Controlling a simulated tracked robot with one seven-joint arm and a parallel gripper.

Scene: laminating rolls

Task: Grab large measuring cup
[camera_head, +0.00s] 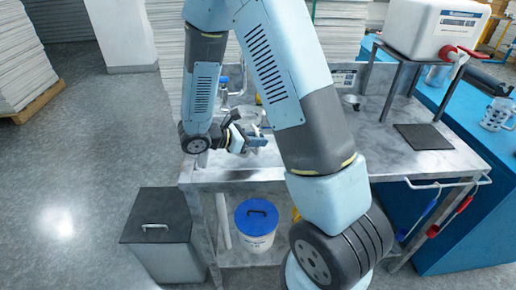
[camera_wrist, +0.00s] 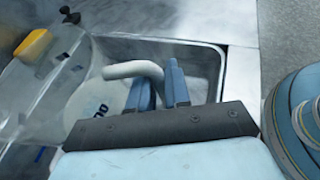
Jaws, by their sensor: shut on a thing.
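The large measuring cup (camera_wrist: 60,85) is clear and fills the left of the wrist view, tilted in that picture. Its pale curved handle (camera_wrist: 130,68) reaches to the right, in between the two blue fingers of my gripper (camera_wrist: 160,88). My gripper is shut on this handle. In the head view my gripper (camera_head: 247,141) is over the left part of the metal bench, and the cup (camera_head: 248,113) shows small and partly hidden behind the wrist. I cannot tell whether the cup's base touches anything.
A sink basin (camera_wrist: 205,65) lies under the gripper. A yellow item (camera_wrist: 33,46) shows near the cup. The metal bench (camera_head: 385,165) carries a raised stand with a white canister (camera_head: 437,28) and a dark mat (camera_head: 423,137). A blue-lidded bucket (camera_head: 257,222) and a grey bin (camera_head: 160,235) stand below.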

